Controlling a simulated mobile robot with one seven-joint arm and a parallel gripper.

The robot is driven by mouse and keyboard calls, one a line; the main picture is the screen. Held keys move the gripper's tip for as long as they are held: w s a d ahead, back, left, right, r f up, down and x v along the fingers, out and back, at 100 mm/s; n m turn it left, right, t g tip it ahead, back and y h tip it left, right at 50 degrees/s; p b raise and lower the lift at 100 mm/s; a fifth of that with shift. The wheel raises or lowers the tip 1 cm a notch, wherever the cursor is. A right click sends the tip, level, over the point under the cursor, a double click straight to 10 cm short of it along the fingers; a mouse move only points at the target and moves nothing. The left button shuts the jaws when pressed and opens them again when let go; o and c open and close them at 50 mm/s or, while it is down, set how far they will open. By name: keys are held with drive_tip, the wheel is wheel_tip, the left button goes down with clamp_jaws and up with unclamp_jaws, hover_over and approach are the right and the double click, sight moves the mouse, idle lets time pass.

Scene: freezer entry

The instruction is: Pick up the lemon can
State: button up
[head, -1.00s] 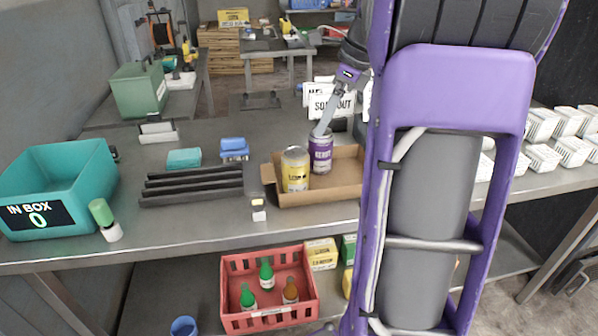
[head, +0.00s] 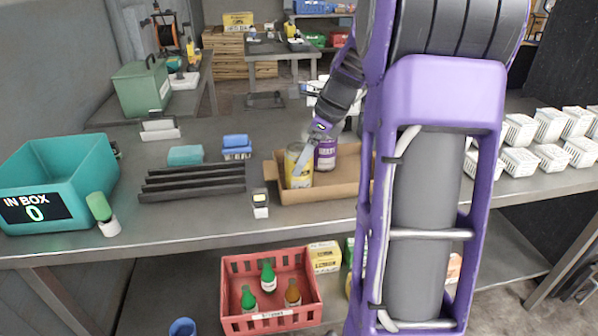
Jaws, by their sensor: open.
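The lemon can (head: 293,172), yellow with a pale top, stands upright in a shallow open cardboard box on the metal bench. A purple can (head: 325,155) stands right behind it to the right in the same box (head: 290,197). My gripper (head: 303,172) is at the lemon can, with a grey finger in front of the can's right side. It is open; the other finger is hidden, so I cannot tell whether either one touches the can.
A black ridged rack (head: 192,184) lies left of the box, with blue and teal blocks behind it. A small white-and-black item (head: 260,203) stands near the box's front left. A teal bin (head: 60,180) labelled IN BOX is at far left. A red crate (head: 270,290) with bottles is below.

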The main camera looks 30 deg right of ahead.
drive_tip(key=x, duration=0.4)
drive_tip(key=shift+s+b, duration=0.1)
drive_tip(key=shift+b, duration=0.25)
drive_tip(key=shift+r, duration=0.1)
clamp_jaws()
